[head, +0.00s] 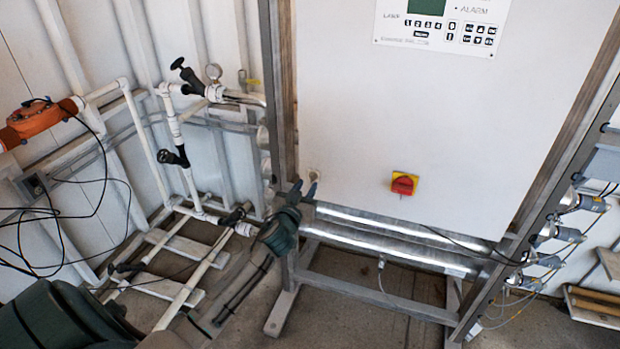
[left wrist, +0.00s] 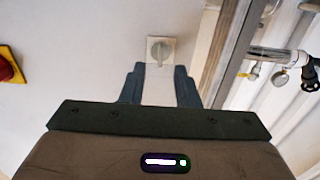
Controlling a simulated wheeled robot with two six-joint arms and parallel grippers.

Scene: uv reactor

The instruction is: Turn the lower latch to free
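The lower latch (head: 314,174) is a small grey knob on a pale square plate, near the lower left edge of the white cabinet door (head: 340,110). In the left wrist view the latch (left wrist: 160,50) is just beyond the fingertips, roughly centred between them. My left gripper (head: 303,189) is close to the latch, and it also shows in the left wrist view (left wrist: 159,72). Its two dark fingers are apart, with only the white door seen between them. I see no contact with the latch. My right gripper is in neither view.
A red and yellow rotary switch (head: 403,184) sits on the door right of the latch. A metal frame post (head: 281,90) runs along the cabinet's left side. Shiny horizontal tubes (head: 400,235) lie below the door. White pipes with valves (head: 170,125) stand at left.

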